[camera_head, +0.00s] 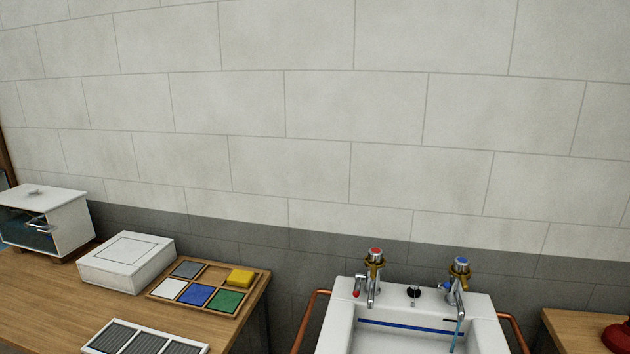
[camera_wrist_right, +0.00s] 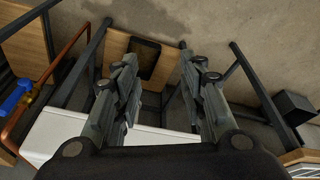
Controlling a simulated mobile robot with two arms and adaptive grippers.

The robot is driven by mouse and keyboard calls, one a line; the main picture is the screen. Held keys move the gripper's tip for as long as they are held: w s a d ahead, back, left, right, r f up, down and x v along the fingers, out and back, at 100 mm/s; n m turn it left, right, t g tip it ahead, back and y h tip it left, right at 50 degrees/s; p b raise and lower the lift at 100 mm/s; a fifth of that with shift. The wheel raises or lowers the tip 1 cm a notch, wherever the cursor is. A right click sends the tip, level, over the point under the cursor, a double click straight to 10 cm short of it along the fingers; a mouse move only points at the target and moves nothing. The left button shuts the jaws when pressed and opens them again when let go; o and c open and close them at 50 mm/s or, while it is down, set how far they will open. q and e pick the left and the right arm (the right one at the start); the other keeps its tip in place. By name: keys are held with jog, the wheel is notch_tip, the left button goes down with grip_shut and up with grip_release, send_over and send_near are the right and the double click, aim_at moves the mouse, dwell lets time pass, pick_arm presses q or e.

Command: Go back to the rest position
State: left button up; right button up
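My right gripper (camera_wrist_right: 162,85) shows in the right wrist view, its two dark fingers apart with nothing between them. It hangs in free space, and the floor and the lower parts of the furniture lie beyond it. Neither gripper shows in the head view, so my left gripper is not in view.
A white sink (camera_head: 415,335) with a red-capped tap (camera_head: 374,262) and a blue-capped tap (camera_head: 458,275) stands ahead. A thin blue stream falls from the blue-capped tap. On the left bench (camera_head: 40,300) sit a white box (camera_head: 127,262), a coloured-tile tray (camera_head: 262,285) and a glass-fronted cabinet (camera_head: 75,223).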

jog(key=s+f+g+b, duration=0.1)
jog(key=s+f, duration=0.1)
jog(key=f, duration=1)
jog(key=s+f+b, duration=0.1)
jog(key=s+f, duration=0.2)
jog(key=f, duration=0.9)
jog(key=s+d+f+g+b, duration=0.1)
jog(key=s+d+f+b, duration=0.1)
jog(key=s+f, duration=1.3)
jog(key=shift+d+f, duration=0.15)
jog(key=shift+d, duration=0.45)
